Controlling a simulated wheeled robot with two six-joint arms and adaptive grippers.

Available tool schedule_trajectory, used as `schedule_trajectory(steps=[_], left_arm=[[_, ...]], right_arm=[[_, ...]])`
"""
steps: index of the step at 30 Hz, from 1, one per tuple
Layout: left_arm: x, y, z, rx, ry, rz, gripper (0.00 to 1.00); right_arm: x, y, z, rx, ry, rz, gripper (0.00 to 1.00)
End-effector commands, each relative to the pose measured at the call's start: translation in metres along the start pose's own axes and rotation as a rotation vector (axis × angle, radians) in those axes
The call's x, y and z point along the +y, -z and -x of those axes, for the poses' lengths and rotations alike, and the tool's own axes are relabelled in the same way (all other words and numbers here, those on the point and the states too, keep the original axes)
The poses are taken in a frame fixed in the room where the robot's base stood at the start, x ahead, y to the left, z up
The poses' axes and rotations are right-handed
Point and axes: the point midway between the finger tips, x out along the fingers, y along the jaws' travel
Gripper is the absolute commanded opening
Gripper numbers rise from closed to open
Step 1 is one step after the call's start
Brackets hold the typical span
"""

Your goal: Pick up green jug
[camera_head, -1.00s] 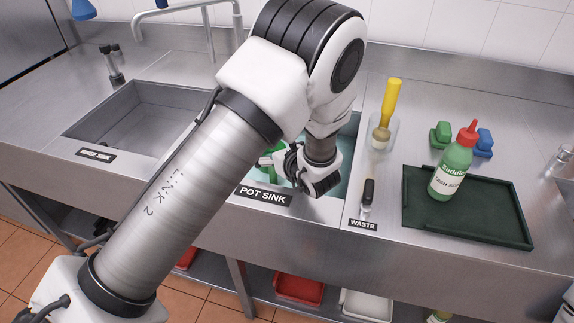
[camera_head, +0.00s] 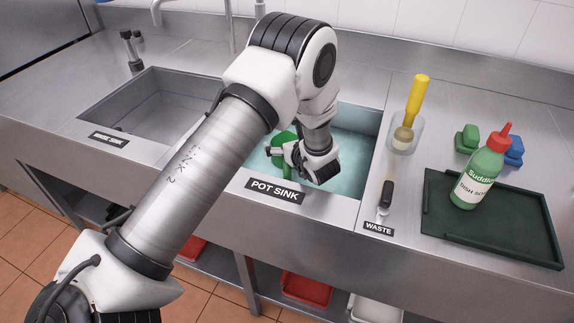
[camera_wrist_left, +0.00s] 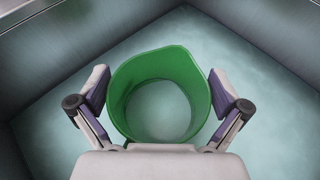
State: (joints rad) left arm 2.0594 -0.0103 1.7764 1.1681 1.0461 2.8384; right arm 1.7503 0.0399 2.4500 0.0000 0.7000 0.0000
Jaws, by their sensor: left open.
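The green jug (camera_wrist_left: 160,60) stands in the pot sink and I look down into its open mouth in the left wrist view. In the head view only part of the jug (camera_head: 284,140) shows, the rest hidden behind my arm and gripper. My left gripper (camera_wrist_left: 160,97) is open, with one finger on either side of the jug near its rim; I cannot tell whether they touch it. In the head view the left gripper (camera_head: 277,150) is low over the pot sink (camera_head: 355,150). My right gripper is not in view.
The empty left sink (camera_head: 150,105) lies beyond my arm. Right of the pot sink are a yellow-handled brush (camera_head: 417,98) in a clear holder, a black-handled tool (camera_head: 386,195), and a dark green tray (camera_head: 500,230) with a red-topped bottle (camera_head: 480,178). Green (camera_head: 467,138) and blue (camera_head: 513,150) items sit behind.

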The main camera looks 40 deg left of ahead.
Motion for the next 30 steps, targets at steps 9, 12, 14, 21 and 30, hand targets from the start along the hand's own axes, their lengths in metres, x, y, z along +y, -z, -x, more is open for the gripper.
schedule_trajectory(steps=[9,12,14,21,30], left_arm=[[0.0,0.0,0.001,0.0,0.0,0.0,0.36],[0.0,0.0,0.001,0.0,0.0,0.0,0.28],[0.0,0.0,0.001,0.0,0.0,0.0,0.27],[0.0,-0.011,0.005,0.0,0.001,0.002,0.27],[0.001,-0.075,0.032,-0.002,0.001,0.004,0.27]], right_arm=[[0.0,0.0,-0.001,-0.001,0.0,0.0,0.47],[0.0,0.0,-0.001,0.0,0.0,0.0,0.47],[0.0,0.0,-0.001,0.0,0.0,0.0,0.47],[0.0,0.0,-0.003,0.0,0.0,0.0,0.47],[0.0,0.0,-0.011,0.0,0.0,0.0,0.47]])
